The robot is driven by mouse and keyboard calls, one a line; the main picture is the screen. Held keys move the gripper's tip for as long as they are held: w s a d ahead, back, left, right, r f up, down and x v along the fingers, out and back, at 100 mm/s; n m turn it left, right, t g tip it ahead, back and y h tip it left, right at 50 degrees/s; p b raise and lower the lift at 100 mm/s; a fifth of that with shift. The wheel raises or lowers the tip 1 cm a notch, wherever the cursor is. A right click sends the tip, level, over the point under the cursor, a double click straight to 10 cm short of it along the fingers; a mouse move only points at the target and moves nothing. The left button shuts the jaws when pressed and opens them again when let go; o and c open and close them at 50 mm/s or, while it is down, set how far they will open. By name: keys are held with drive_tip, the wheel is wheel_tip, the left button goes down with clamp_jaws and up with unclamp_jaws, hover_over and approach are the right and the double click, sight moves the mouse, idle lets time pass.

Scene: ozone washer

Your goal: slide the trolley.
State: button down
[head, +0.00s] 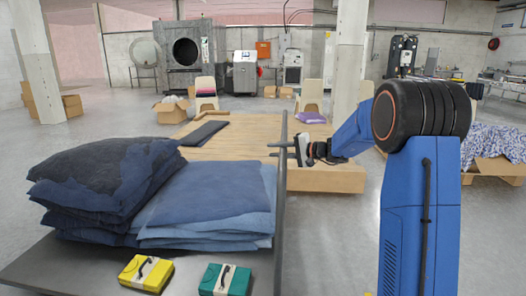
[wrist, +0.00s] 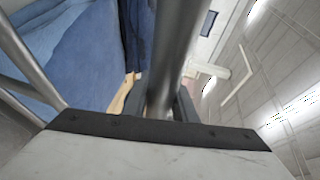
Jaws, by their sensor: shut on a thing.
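The trolley (head: 30,262) is a dark grey flat platform at the lower left of the head view. A grey upright handle (head: 281,190) rises along its right side. My gripper (head: 280,150) reaches in from the right and is shut on this handle, in its upper part. In the wrist view the handle's bar (wrist: 172,50) passes between the fingers. Folded blue fabric (head: 210,195) and a darker stack (head: 105,175) lie on the platform. A yellow box (head: 146,273) and a teal box (head: 224,280) lie at its front edge. The trolley's wheels are hidden.
A low wooden platform (head: 325,180) stands just behind the trolley, with a dark flat piece on it. A white pillar (head: 349,70) stands behind my arm. A cardboard box with patterned cloth (head: 495,165) is at the right. Grey floor is free at the left.

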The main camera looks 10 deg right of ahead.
drive_tip(key=s+d, duration=0.5)
drive_tip(key=d, duration=1)
drive_tip(key=s+d, duration=0.5)
drive_tip(key=d, duration=1)
drive_tip(key=s+d, duration=0.5)
drive_tip(key=d, duration=1.1)
drive_tip(key=shift+f, duration=0.1)
drive_tip(key=c, duration=1.5)
unclamp_jaws()
drive_tip(key=shift+w, duration=0.1)
drive_tip(key=shift+o, duration=0.2)
drive_tip(key=v, duration=1.7)
drive_tip(key=shift+d, duration=0.15)
